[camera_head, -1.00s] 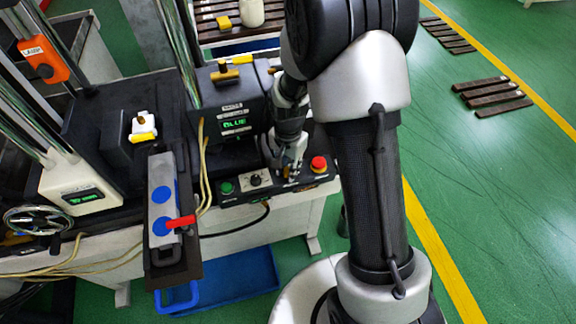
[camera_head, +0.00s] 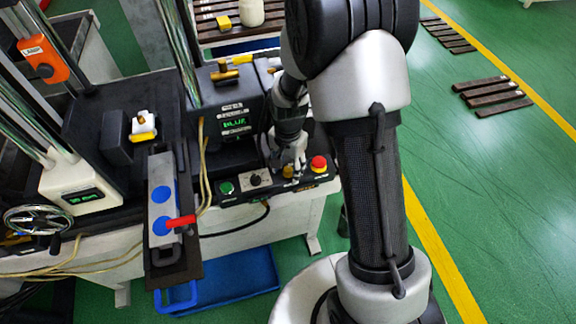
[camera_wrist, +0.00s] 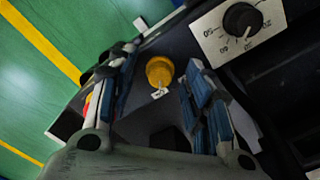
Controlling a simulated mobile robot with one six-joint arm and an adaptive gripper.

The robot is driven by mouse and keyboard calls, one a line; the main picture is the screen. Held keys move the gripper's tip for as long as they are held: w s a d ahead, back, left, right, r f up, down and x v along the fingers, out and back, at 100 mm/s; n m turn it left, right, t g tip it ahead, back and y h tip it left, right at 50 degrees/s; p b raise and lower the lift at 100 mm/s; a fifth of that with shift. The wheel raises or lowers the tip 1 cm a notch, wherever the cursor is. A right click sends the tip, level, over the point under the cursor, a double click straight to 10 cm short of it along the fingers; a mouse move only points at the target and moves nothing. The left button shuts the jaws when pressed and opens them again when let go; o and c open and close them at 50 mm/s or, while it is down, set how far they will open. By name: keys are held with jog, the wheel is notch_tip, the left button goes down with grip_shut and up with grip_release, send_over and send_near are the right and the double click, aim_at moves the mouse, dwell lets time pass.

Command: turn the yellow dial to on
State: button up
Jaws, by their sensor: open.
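The yellow dial (camera_wrist: 159,72) is on the dark control panel, between a black numbered knob and a red button. In the head view the dial (camera_head: 288,171) shows just below my gripper. A small white label sits against its edge in the wrist view; I cannot read it. My gripper (camera_wrist: 158,85) is open, with its blue-padded fingers on either side of the dial in the picture and a gap around it. I cannot tell how near the fingertips are to the dial's height. In the head view my gripper (camera_head: 296,158) hangs above the panel.
The black knob (camera_wrist: 241,19) on its white numbered plate stands close beside my fingers. The red button (camera_head: 318,163) is right of the dial, and a green button (camera_head: 226,187) is left. A dark box with a green "BLUE" display (camera_head: 236,123) stands behind the panel.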

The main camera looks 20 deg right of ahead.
aim_at(288, 169)
notch_tip(288, 169, up, 12)
dwell(0.5)
dwell(0.3)
jog(key=s+r+n+t, duration=0.2)
jog(key=s+r+n, duration=0.2)
jog(key=s+r, duration=0.65)
jog(key=s+r+n+t, duration=0.2)
jog(key=s+r+n, duration=0.3)
jog(key=s, duration=0.6)
jog(key=shift+n+t, duration=0.3)
jog(key=shift+w+d+f, duration=0.1)
